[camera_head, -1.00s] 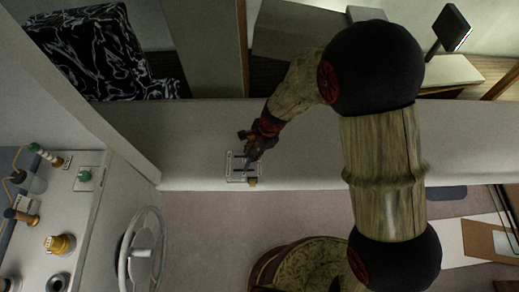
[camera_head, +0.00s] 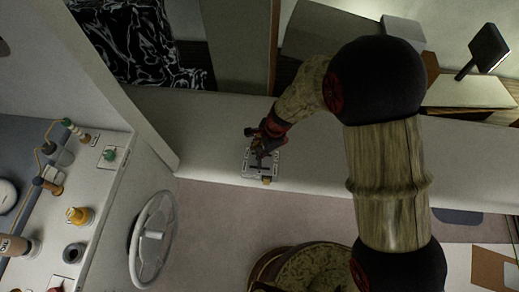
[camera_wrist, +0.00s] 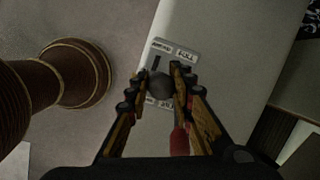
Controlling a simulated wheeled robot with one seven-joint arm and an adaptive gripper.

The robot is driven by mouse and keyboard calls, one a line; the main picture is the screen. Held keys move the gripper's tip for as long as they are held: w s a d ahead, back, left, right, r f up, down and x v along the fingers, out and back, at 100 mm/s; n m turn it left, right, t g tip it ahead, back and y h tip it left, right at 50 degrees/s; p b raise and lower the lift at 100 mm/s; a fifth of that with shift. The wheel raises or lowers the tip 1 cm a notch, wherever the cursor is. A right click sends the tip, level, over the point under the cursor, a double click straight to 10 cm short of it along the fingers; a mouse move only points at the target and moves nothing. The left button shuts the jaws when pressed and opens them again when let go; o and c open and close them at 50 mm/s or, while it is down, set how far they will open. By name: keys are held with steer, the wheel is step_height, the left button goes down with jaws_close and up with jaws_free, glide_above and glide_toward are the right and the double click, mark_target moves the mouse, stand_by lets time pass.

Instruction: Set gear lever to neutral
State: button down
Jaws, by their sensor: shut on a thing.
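The gear lever plate (camera_head: 249,172) is a small pale panel with slots and printed labels on the long light ledge. In the wrist view, the plate (camera_wrist: 164,47) shows a dark slot and label text too blurred to read surely. The gear lever's dark round knob (camera_wrist: 160,86) sits between my fingers, over the plate. My gripper (camera_wrist: 159,75) is shut on it; the gripper also shows in the head view (camera_head: 262,148), reaching down to the plate. The lever's shaft and exact slot position are hidden by the knob and fingers.
A small yellowish knob (camera_head: 266,181) is at the plate's near edge. A steering wheel (camera_head: 152,238) and a console with bottles and fittings (camera_head: 100,185) are at left. A round patterned seat (camera_head: 318,272) is below. The ledge (camera_head: 340,160) right of the plate is clear.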

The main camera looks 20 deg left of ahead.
steer(key=c, duration=1.8)
jaws_free()
steer(key=shift+w+a+r, duration=0.1)
steer(key=shift+w+a, duration=0.05)
steer(key=shift+a, duration=0.05)
steer(key=shift+c, duration=0.2)
steer(key=shift+o, duration=1.3)
steer(key=shift+d, duration=0.1)
steer(key=v, duration=1.2)
